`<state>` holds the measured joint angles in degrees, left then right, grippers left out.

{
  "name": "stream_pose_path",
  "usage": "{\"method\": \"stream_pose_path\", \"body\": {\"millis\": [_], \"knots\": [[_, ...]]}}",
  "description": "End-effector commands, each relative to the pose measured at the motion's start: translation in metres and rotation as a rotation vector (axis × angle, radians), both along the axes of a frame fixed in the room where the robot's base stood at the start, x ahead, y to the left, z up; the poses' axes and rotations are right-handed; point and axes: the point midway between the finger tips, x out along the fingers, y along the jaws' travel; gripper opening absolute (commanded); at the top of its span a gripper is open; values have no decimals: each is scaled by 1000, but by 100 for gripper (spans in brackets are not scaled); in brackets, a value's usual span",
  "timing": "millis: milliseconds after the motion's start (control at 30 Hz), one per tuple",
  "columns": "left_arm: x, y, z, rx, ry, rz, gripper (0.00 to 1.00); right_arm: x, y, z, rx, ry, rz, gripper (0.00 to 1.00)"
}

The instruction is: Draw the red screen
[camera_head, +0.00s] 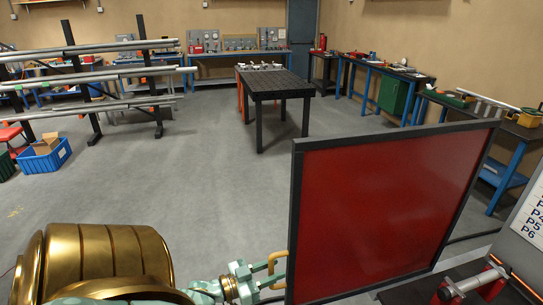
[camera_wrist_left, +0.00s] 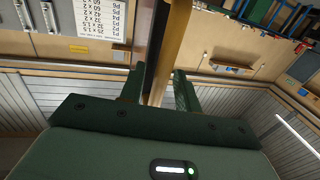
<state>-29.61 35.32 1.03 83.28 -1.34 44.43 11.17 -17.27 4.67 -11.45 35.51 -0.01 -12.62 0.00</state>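The red screen (camera_head: 385,205) stands upright at the right of the head view, a large red panel in a dark frame. A tan handle (camera_head: 277,256) sticks out from its left edge. My left gripper (camera_head: 275,280) reaches the handle from the left. In the left wrist view, its two dark green fingers (camera_wrist_left: 160,88) lie close on either side of the tan handle bar (camera_wrist_left: 172,40). My right gripper is in no view.
A dark table (camera_head: 275,83) stands at mid-room, with open grey floor (camera_head: 190,185) before it. A pipe rack (camera_head: 90,80) and a blue crate (camera_head: 45,158) are at the left. A white chart (camera_head: 530,215) and a red-and-silver tool (camera_head: 475,284) are close by the screen's right.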

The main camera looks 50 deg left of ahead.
Motion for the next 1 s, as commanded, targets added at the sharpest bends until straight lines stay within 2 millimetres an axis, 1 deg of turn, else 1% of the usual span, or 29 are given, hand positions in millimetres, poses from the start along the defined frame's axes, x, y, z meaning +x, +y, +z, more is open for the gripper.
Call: {"method": "stream_pose_path", "body": {"millis": [333, 467, 567, 800, 900, 1000], "knots": [[-2, 0, -1, 0, 1, 0, 33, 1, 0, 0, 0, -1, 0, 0], [-17, 3, -2, 1, 3, 0, 33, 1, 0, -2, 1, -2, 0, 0], [-39, 7, -3, 0, 6, 0, 33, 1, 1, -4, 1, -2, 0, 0], [-104, 20, -3, 0, 6, 1, 33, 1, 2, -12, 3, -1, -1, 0], [-127, 25, -3, 0, 5, 0, 33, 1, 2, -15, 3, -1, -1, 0], [-144, 29, -2, 1, 3, 1, 33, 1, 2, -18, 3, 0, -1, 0]]}}
